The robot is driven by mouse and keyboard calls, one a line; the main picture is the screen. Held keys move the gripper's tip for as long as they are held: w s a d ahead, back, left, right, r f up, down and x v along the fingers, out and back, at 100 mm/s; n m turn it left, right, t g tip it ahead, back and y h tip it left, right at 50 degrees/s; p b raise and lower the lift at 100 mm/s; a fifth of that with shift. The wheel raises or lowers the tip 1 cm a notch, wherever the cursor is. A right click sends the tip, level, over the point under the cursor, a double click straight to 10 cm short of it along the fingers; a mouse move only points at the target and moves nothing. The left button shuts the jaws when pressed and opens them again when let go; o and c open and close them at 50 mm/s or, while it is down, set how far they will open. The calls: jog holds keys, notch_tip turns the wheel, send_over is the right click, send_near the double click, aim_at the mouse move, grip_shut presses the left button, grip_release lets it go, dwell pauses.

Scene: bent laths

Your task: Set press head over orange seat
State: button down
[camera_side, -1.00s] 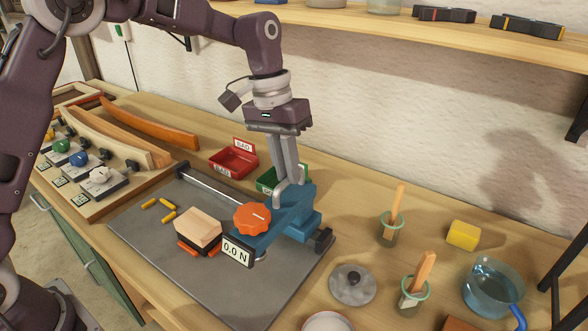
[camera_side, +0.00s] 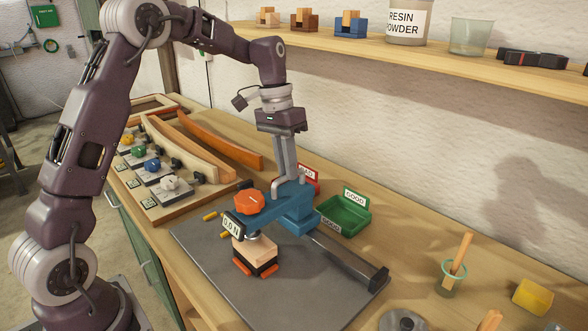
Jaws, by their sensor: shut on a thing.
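The blue press head (camera_side: 272,207) has an orange knob (camera_side: 249,202) and a display reading 0.0 N (camera_side: 232,226). Its arm reaches out above a pale wooden block (camera_side: 254,252), with the round foot over the block's top. I cannot tell whether the foot touches the block. The block sits on a dark base with the orange seat (camera_side: 268,269) showing at its lower corners. My gripper (camera_side: 291,180) is shut on the press head at the top of its carriage, which stands on the rail (camera_side: 335,252). The far side of the grip is hidden.
A green GOOD tray (camera_side: 346,215) stands behind the rail, and a red BAD tray (camera_side: 311,187) is partly hidden behind the press. Yellow pegs (camera_side: 210,216) lie left on the grey plate (camera_side: 205,252). A pot with a stick (camera_side: 452,275) stands at right.

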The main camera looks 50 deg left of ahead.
jog(key=c, duration=1.5)
grip_release()
jog(key=shift+o, duration=0.2)
notch_tip(320, 180, up, 7)
jog(key=a, duration=0.1)
jog(key=shift+a, duration=0.2)
jog(key=s+d+r+t+y, duration=0.1)
jog(key=s+d+r, duration=0.15)
jog(key=s, duration=0.25)
jog(key=s+d+r+t, duration=0.1)
jog(key=s+d+r, duration=0.1)
jog(key=s+r, duration=0.15)
jog(key=s+d+f+t, duration=0.1)
jog(key=s+d+f, duration=0.1)
jog(key=s, duration=0.8)
jog(key=s+d+f+t+y, duration=0.1)
jog(key=s+d+f+t, duration=0.1)
jog(key=s, duration=0.8)
jog(key=shift+s+f+t, duration=0.3)
jog(key=shift+s+f, duration=0.05)
jog(key=shift+f, duration=0.35)
